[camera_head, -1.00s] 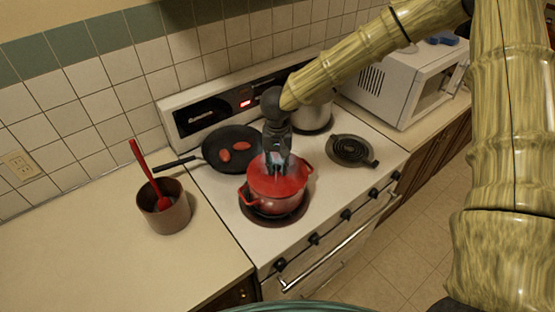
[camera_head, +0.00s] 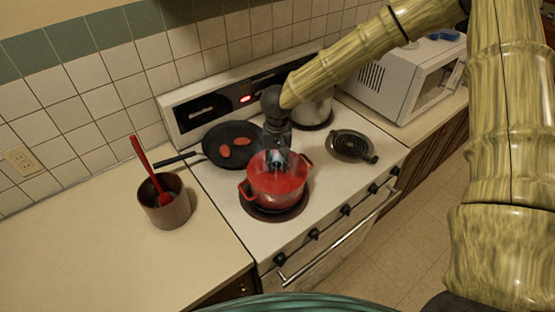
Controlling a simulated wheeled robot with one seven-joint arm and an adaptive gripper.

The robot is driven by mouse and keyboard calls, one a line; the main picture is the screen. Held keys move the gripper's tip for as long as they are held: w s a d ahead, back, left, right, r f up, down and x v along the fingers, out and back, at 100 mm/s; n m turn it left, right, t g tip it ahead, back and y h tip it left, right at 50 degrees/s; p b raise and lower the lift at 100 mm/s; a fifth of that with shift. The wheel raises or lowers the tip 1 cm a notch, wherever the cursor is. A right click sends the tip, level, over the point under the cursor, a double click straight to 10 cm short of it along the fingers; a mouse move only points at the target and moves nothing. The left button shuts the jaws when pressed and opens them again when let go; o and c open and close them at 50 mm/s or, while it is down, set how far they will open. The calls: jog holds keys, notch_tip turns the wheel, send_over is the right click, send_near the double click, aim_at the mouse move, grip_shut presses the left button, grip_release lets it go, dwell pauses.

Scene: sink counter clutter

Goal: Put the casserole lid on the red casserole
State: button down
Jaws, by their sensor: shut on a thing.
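The red casserole (camera_head: 276,190) stands upright on the front left burner of the stove, with its two side handles showing. My gripper (camera_head: 277,164) points straight down over the middle of its top and is shut. The casserole lid (camera_head: 262,170) seems to be the hazy, see-through surface under my fingers at the casserole's mouth. The fingers appear to hold it at its middle. The lid's rim is hard to make out, so I cannot tell whether it rests fully on the casserole's rim.
A black pan (camera_head: 233,145) with two reddish pieces is behind left. A brown pot (camera_head: 165,205) with a red utensil stands on the left counter, which is otherwise clear.

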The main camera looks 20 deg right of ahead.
aim_at(278, 161)
jog(key=shift+f, duration=0.1)
jog(key=c, duration=1.1)
grip_release()
notch_tip(278, 161, up, 12)
jog(key=shift+d+f, duration=0.1)
